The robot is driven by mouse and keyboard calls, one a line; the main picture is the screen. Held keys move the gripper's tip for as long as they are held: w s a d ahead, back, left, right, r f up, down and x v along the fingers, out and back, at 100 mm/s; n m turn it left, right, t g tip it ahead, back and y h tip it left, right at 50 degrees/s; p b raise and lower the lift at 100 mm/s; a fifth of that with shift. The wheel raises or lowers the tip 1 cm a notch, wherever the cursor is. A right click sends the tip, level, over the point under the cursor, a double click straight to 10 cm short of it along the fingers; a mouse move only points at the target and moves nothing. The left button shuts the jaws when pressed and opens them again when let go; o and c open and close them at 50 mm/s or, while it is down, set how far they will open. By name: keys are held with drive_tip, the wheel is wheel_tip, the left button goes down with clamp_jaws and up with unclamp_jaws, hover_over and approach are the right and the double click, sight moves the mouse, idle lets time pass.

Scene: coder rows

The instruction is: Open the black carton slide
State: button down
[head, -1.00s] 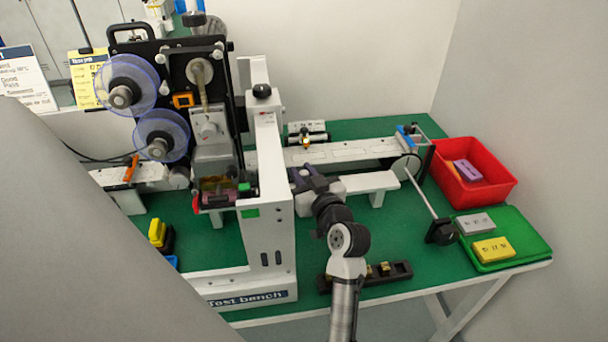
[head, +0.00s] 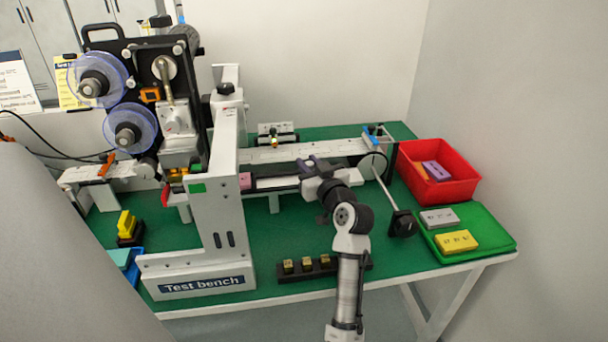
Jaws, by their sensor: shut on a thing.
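A dark strip, which I take to be the black carton slide (head: 277,183), shows on the white track between the machine's white frame and my gripper. A pink block (head: 246,181) sits at its left end, beside the frame. My gripper (head: 307,169) is at the strip's right end, over the track. It is shut on the slide. The fingertips and the part they grasp are mostly hidden by the gripper body.
The printing machine (head: 178,118) with two clear reels stands left of the white frame (head: 217,190). A disc on a rod (head: 374,167) stands close right of my gripper. A red bin (head: 466,190) and green tray (head: 505,240) are at the right. A black rack (head: 325,269) lies in front.

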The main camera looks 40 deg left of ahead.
drive_tip(key=shift+w+d+b, duration=0.8)
drive_tip(key=shift+w+d, duration=0.4)
drive_tip(key=shift+w, duration=0.15)
drive_tip(key=shift+w+d+b, duration=0.8)
drive_tip(key=shift+w+d, duration=0.35)
drive_tip(key=shift+w, duration=0.2)
drive_tip(key=c, duration=1.3)
unclamp_jaws()
drive_tip(key=shift+o, duration=0.2)
drive_tip(key=b+v, duration=0.2)
drive_tip(key=v, duration=1.1)
drive_tip(key=shift+s+d+b, duration=0.25)
drive_tip(key=shift+d+b, duration=0.05)
